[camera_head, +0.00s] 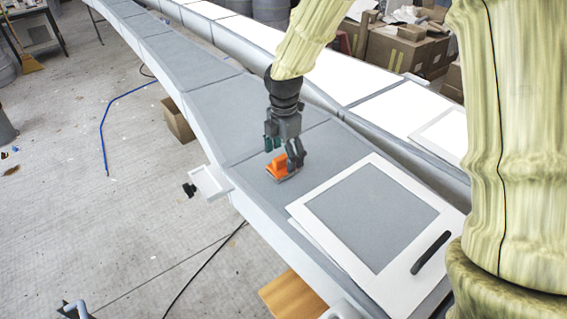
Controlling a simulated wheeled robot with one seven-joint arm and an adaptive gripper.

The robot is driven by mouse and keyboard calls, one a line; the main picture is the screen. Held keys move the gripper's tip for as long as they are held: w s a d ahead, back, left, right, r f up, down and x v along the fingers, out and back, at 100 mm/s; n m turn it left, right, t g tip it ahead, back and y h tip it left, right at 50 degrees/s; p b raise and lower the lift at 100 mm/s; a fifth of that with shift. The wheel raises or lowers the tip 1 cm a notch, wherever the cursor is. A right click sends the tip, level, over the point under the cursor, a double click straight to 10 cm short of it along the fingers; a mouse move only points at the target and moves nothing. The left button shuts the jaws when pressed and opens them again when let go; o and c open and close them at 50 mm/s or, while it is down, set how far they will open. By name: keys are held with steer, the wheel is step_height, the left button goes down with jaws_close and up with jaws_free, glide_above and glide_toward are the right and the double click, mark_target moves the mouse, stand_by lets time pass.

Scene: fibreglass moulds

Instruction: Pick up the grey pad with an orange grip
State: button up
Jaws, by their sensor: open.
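The grey pad with an orange grip (279,164) lies on the long grey mould surface (215,115), left of a white frame. Its orange grip shows clearly, and only a thin edge of the grey pad shows beneath it. My gripper (283,151) is open and points down at the pad, with its fingers close by the orange grip. One dark finger overlaps the right side of the grip in the picture. I cannot tell whether the fingers touch it.
A white frame (316,208) lies on the mould to the right, with a black bar (431,252) on it. A small white tray (210,182) juts from the mould's left edge. A second long mould (385,112) runs behind. Bare mould surface lies left of the pad.

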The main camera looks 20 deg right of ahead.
steer(key=shift+f, duration=1.1)
steer(key=c, duration=1.2)
steer(key=shift+r, duration=0.1)
steer(key=shift+r+b, duration=0.35)
steer(key=shift+r, duration=0.55)
steer(key=shift+s+a+r+b, duration=0.1)
steer(key=shift+s+r+b, duration=0.1)
steer(key=shift+r, duration=0.2)
steer(key=shift+s+a+r+b, duration=0.1)
steer(key=shift+s+r+b, duration=0.1)
steer(key=shift+r, duration=0.15)
steer(key=s+a+b, duration=0.1)
steer(key=s, duration=0.3)
steer(key=s+a+r+b, duration=0.1)
steer(key=s+a, duration=0.1)
steer(key=s, duration=0.3)
steer(key=s+a+b, duration=0.1)
steer(key=s+a, duration=0.1)
steer(key=s, duration=0.3)
steer(key=shift+s+r, duration=0.1)
steer(key=shift+r, duration=0.15)
